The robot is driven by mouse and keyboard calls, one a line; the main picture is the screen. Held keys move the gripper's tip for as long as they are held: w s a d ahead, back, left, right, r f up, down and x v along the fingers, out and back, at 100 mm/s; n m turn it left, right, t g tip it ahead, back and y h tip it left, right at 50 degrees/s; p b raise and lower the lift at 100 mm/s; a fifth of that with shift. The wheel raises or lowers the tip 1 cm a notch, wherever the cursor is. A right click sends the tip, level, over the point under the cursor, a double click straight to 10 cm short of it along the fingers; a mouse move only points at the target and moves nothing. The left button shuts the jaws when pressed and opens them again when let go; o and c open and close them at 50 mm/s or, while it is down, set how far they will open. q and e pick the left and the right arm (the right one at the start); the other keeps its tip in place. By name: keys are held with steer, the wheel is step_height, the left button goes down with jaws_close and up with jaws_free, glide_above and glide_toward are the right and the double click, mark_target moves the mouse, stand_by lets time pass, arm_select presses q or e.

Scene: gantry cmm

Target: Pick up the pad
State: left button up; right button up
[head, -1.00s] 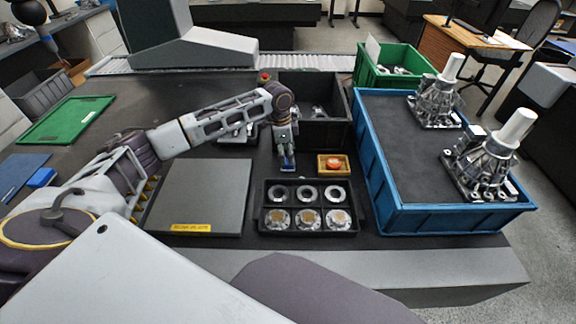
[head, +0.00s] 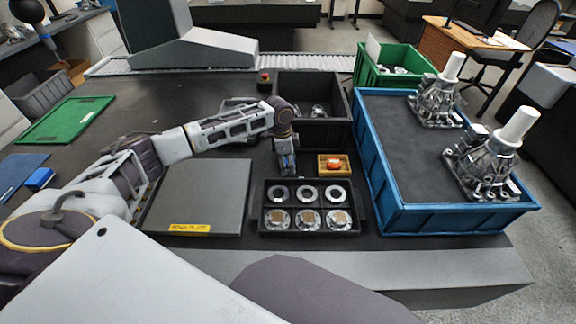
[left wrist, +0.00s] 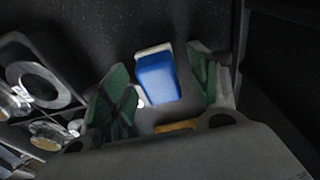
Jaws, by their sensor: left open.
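The pad (left wrist: 158,78) is a blue block with a pale strip along one end, on the dark table surface in the left wrist view. My left gripper (left wrist: 161,64) is open, with its green-lined fingers on either side of the pad and a gap on both sides. In the head view my left gripper (head: 288,168) points down at the table between the black bin and the black parts tray. It hides the pad there. My right gripper is not in view.
A small yellow tray (head: 322,170) with an orange item stands just right of the gripper. The black parts tray (head: 264,222) is in front, a black bin (head: 342,133) behind. A grey plate (head: 200,190) lies left, a blue crate (head: 410,220) right.

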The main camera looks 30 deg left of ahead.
arm_select(q)
steer(key=shift+c, duration=0.8)
steer(key=c, duration=0.9)
steer(key=shift+c, duration=0.2)
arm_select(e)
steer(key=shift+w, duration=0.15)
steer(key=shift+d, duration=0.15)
arm_select(q)
steer(key=shift+r, duration=0.15)
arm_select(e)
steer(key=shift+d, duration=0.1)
arm_select(q)
steer(key=shift+r, duration=0.2)
step_height(320, 180, up, 9)
steer(key=shift+r+p, duration=0.15)
steer(key=shift+p, duration=0.7)
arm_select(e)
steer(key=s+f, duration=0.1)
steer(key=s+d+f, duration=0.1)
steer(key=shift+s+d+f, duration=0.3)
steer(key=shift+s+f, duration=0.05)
